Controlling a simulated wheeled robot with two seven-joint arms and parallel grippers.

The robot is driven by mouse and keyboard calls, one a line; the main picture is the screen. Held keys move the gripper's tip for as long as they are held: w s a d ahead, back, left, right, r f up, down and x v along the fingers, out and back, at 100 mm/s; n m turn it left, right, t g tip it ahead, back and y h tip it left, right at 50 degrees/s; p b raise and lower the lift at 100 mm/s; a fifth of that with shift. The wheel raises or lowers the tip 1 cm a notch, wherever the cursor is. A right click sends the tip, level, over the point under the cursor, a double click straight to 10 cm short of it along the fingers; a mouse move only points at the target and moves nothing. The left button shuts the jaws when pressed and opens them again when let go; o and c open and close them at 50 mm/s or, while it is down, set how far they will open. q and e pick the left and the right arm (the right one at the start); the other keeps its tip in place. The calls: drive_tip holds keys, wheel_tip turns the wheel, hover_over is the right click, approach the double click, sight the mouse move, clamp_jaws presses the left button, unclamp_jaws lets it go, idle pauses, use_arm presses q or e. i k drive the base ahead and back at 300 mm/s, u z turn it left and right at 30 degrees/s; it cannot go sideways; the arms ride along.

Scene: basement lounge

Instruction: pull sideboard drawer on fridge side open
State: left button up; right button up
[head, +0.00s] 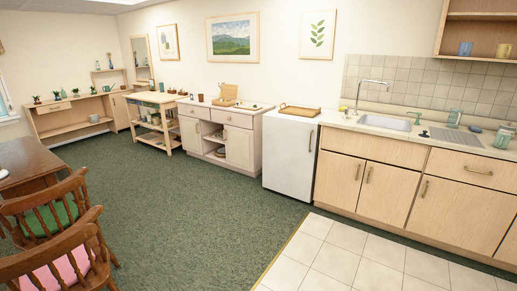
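The sideboard (259,131) stands against the back wall, directly left of the small white fridge (288,153). It has a pale front with two drawers at the top. The drawer on the fridge side (232,118) looks shut, flush with the front. The other drawer (192,111), to its left, also looks shut. The handles are too small to see clearly. Neither of my grippers is in view.
A brown tray (300,111) lies on the fridge. The kitchen counter (400,190) runs to the right. Wooden chairs (65,258) and a dark table (28,163) stand at left. Green carpet (190,210) is clear before the sideboard.

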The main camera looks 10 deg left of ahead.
sight(241, 121)
drive_tip(key=u, duration=0.75)
drive_tip(key=i, duration=5.15)
drive_tip(key=z, duration=1.1)
drive_tip(key=i, duration=1.35)
drive_tip(key=z, duration=0.6)
